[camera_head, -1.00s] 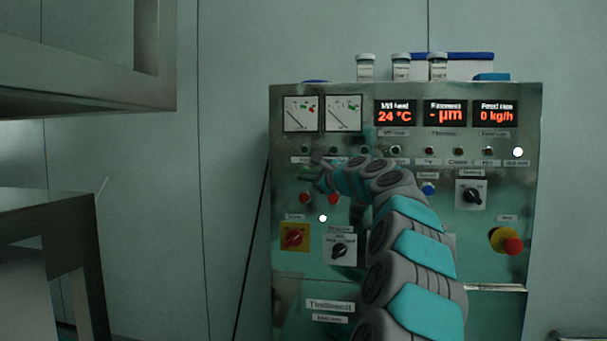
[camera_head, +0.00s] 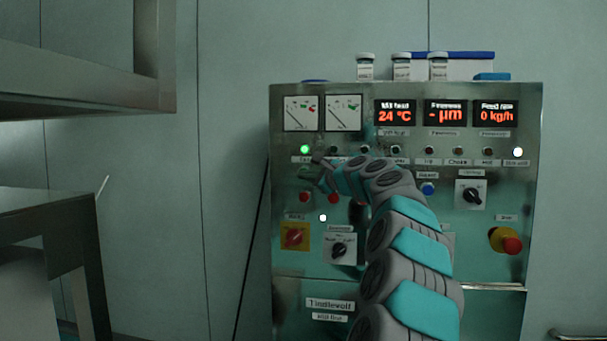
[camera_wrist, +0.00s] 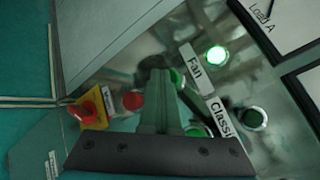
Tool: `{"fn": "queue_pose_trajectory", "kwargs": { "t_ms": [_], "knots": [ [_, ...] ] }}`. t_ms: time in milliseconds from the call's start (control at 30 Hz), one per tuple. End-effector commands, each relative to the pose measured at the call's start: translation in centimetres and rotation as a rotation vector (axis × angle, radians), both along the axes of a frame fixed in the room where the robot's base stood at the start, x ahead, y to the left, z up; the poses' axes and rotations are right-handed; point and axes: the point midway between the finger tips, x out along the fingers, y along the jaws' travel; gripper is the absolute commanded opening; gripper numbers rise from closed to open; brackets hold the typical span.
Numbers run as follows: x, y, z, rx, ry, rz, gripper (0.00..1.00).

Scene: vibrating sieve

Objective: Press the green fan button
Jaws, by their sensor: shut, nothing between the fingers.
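The control panel (camera_head: 400,270) stands ahead. My gripper (camera_head: 314,168) is shut and empty, with its tip at the panel's upper left, under the lit green lamp (camera_head: 304,149). In the wrist view the shut fingers (camera_wrist: 159,76) point at the panel just below the "Fan" label (camera_wrist: 191,66). Part of the green fan button (camera_wrist: 177,79) shows beside the fingertips; the rest is hidden behind them. I cannot tell whether the tip still touches it. The fan lamp (camera_wrist: 217,55) glows bright green. The neighbouring green button (camera_wrist: 197,130) is partly hidden by the fingers.
Red buttons (camera_head: 304,197) sit below the green ones. A red switch on yellow (camera_head: 293,236) and a black knob (camera_head: 339,249) are lower. A red emergency stop (camera_head: 512,245) is at the right. A metal frame (camera_head: 70,200) stands at the left.

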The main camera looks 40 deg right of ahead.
Motion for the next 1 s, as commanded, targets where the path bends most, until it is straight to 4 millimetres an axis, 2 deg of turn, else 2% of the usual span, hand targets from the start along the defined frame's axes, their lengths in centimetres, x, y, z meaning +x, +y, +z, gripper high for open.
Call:
{"fn": "queue_pose_trajectory", "kwargs": {
  "t_ms": [567, 1000],
  "knots": [
    [0.2, -0.2, -0.1, 0.000, 0.000, 0.000, 0.00],
    [-1.1, 1.2, 0.0, 0.001, -0.002, -0.001, 0.00]
  ]
}}
